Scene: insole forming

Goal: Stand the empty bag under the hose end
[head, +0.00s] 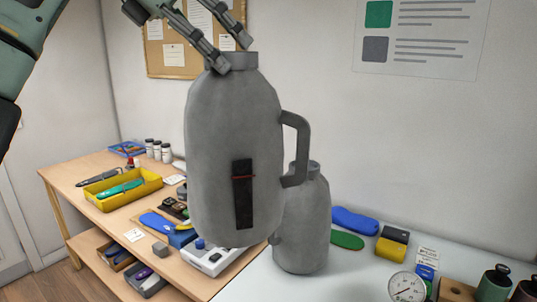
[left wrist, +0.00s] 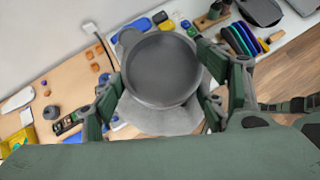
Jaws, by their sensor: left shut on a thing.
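A large grey jug-shaped container (head: 230,140) with a side handle hangs upright in front of the benches. A black strip with a thin red line runs down its front. My left gripper (head: 232,58) is shut on its neck from above. In the left wrist view the round mouth of this container (left wrist: 160,70) shows between the two fingers (left wrist: 163,92); its inside looks plain grey. A second, smaller grey container (head: 303,225) stands behind it on the white bench, partly hidden. I see no soft bag and no hose end. My right gripper is not in view.
A wooden bench (head: 97,215) at left carries a yellow tray (head: 150,185), a white scale (head: 208,263) and small bottles. The white bench (head: 335,285) holds blue and green insoles, a dial gauge (head: 407,287) and green weights (head: 492,285). Some white benchtop in front is bare.

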